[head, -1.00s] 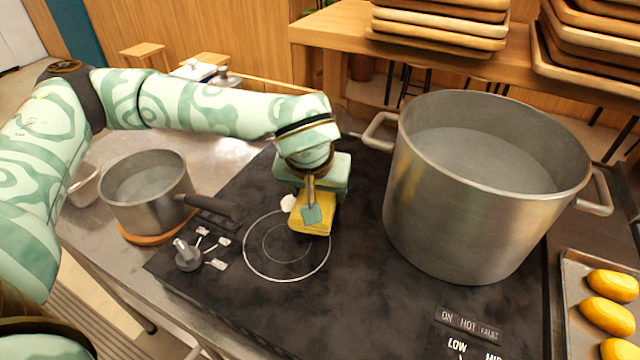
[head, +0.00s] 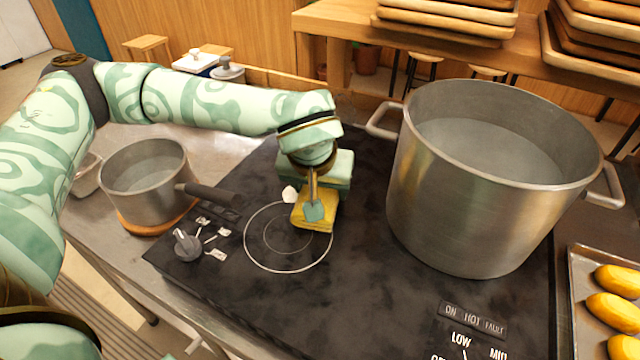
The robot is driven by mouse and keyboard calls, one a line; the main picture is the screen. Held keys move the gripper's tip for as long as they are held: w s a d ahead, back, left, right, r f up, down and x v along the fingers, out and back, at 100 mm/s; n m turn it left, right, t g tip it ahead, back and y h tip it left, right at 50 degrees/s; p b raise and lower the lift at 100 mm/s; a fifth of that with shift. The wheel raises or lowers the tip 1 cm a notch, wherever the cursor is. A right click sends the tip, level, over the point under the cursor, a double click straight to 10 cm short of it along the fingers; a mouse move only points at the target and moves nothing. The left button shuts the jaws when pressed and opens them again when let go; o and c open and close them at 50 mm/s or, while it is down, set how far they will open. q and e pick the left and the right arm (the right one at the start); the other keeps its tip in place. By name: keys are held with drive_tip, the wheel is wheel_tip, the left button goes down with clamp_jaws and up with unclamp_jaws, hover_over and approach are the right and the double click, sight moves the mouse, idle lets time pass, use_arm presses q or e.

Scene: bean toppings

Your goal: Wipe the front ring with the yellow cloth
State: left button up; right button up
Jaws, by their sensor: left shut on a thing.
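The front ring (head: 270,271) is a thin pale double circle on the black cooktop. The yellow cloth (head: 314,221) is a folded pad at the ring's upper right edge, covering part of it. My left gripper (head: 314,210) points down from above and is shut on the yellow cloth. A small white patch (head: 290,194) shows just left of the gripper. I cannot tell whether the cloth presses on the cooktop. My right gripper is not in view.
A large steel pot (head: 470,210) stands right of the ring. A small saucepan (head: 150,185) stands at left on a wooden trivet, its handle reaching toward the ring. A knob (head: 187,245) is left of the ring. A tray (head: 580,300) of yellow loaves lies at far right.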

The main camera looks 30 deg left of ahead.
use_arm(q)
drive_tip(key=shift+f, duration=0.45)
idle(0.3)
drive_tip(key=shift+s+a+r+p, duration=0.1)
drive_tip(key=shift+a+p, duration=0.5)
drive_tip(key=shift+a, duration=1.45)
drive_tip(key=shift+d, duration=0.1)
drive_tip(key=shift+d+p, duration=0.7)
drive_tip(key=shift+d, duration=1.25)
drive_tip(key=shift+a, duration=0.1)
